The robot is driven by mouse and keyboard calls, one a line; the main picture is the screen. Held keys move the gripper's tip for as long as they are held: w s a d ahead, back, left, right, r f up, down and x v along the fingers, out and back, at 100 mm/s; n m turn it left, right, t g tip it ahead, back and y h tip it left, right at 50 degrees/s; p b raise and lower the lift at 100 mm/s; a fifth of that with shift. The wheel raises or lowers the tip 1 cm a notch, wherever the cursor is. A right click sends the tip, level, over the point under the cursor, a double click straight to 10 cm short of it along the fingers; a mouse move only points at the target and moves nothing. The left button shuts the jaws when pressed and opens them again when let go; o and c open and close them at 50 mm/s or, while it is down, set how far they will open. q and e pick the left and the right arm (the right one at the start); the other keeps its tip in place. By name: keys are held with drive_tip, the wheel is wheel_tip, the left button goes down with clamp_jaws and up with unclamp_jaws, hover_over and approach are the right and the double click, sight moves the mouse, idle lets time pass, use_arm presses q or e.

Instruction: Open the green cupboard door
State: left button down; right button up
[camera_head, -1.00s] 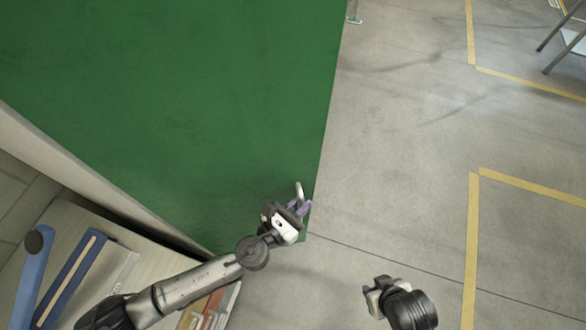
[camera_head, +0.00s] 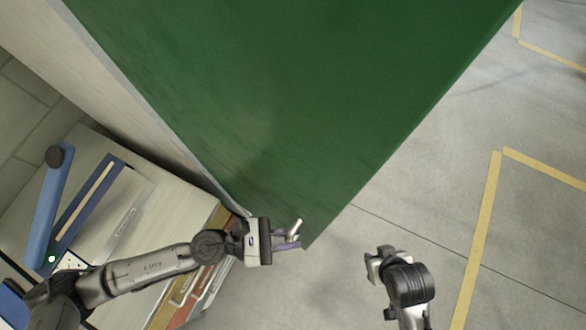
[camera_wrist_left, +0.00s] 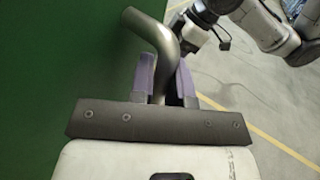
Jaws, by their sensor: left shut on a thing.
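The green cupboard door (camera_head: 300,90) fills the upper middle of the head view and also shows at the left of the left wrist view (camera_wrist_left: 50,70). Its metal handle (camera_head: 296,228) stands out near the door's lower corner. In the left wrist view the bent grey handle (camera_wrist_left: 160,45) runs down between the purple fingers. My left gripper (camera_head: 288,243) is shut on the handle. My right gripper (camera_head: 376,262) hangs over the floor to the right of the door, apart from it; its finger gap is too small to make out.
A pale cabinet (camera_head: 110,215) with a blue-handled tool (camera_head: 48,205) on top stands at the left. Coloured drawer fronts or items (camera_head: 190,290) show below my left forearm. The grey floor (camera_head: 450,150) with yellow lines (camera_head: 485,230) is open at the right.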

use_arm(q)
drive_tip(key=shift+s+a, duration=0.35)
drive_tip(key=c, duration=1.5)
unclamp_jaws()
drive_tip(key=o, duration=0.4)
